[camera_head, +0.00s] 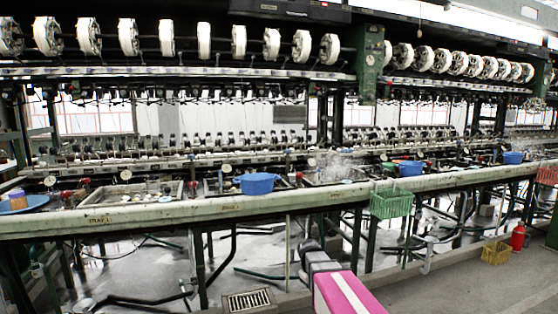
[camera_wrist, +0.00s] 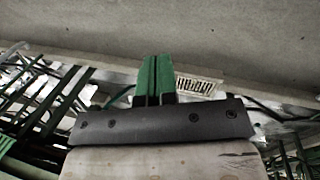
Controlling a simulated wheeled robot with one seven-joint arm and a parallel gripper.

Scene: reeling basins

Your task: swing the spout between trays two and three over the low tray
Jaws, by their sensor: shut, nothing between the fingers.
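Square trays of water are set along the long pale bench (camera_head: 150,213). The labels are small; one at the left reads as tray 1, and another sits under the second tray (camera_head: 215,188). A third tray (camera_head: 330,172) is to its right, with steam around it. A small red-handled fitting (camera_head: 299,176) stands between these two; its spout and direction are too small to tell. I cannot tell which tray is low. My gripper (camera_wrist: 153,62) is shut and empty in the wrist view, its green fingers together over the floor, away from the trays.
Blue basins (camera_head: 257,184) and a green basket (camera_head: 391,204) sit on or hang at the bench. Pipes and legs fill the space beneath. A floor grating (camera_head: 249,300) also shows in the wrist view (camera_wrist: 195,86).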

